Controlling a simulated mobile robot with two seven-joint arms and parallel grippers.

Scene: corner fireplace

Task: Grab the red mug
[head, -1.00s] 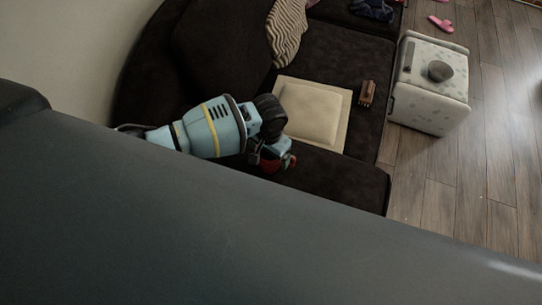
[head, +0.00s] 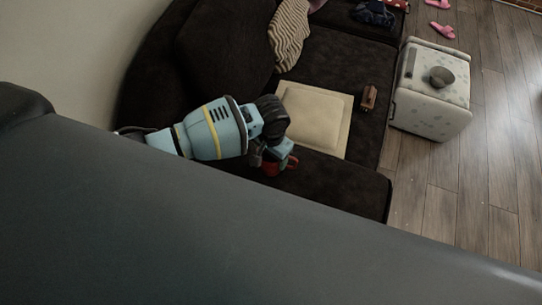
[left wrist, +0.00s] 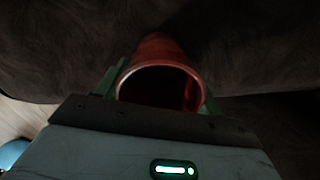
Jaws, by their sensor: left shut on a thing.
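The red mug (left wrist: 160,48) shows in the left wrist view with its open mouth toward the camera, between the two fingers of my left gripper (left wrist: 158,88). In the head view only a small red part of the mug (head: 271,168) shows beside my left gripper (head: 279,159), over the dark sofa seat. My left gripper is shut on the mug. Whether the mug touches the sofa is hard to tell. My right gripper is not in either view.
The dark brown sofa (head: 335,180) lies under the gripper. A beige cushion (head: 318,118) and a small brown object (head: 369,97) rest on it. A pale speckled cube stool (head: 425,115) with a grey bowl (head: 441,76) stands at the right. Pink slippers (head: 442,30) lie on the wooden floor (head: 495,150).

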